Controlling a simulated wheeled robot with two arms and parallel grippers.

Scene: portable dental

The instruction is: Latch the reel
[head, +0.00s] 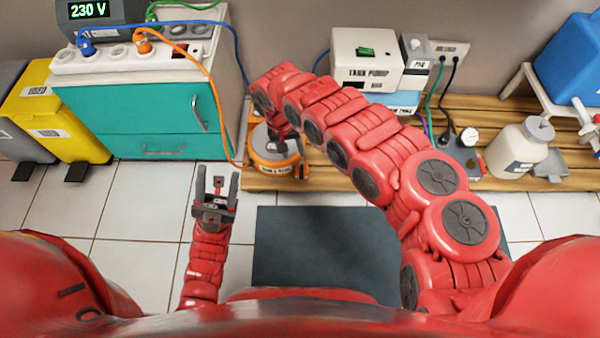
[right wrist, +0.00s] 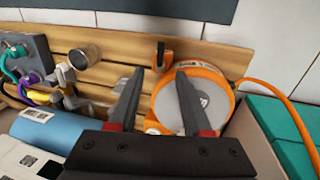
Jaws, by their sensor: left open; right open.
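The reel (head: 275,155) is a round orange drum with a grey face. It sits on the left end of the wooden slatted platform, partly hidden by my right arm. In the right wrist view the reel (right wrist: 185,108) lies just beyond my right gripper (right wrist: 160,78), whose fingers are open and apart. The right finger overlaps the reel's face in the picture; I cannot tell if it touches. A small orange and dark upright piece (right wrist: 161,52) shows between the fingertips, at the reel's edge. My left gripper (head: 217,178) is open and empty above the tiled floor.
An orange cable (head: 203,83) runs from the power strip (head: 125,52) to the reel. A teal cabinet (head: 140,115) stands left of it. The tank pump (head: 366,58) is behind my right arm. A dark mat (head: 320,250) lies in front; tiles around my left gripper are clear.

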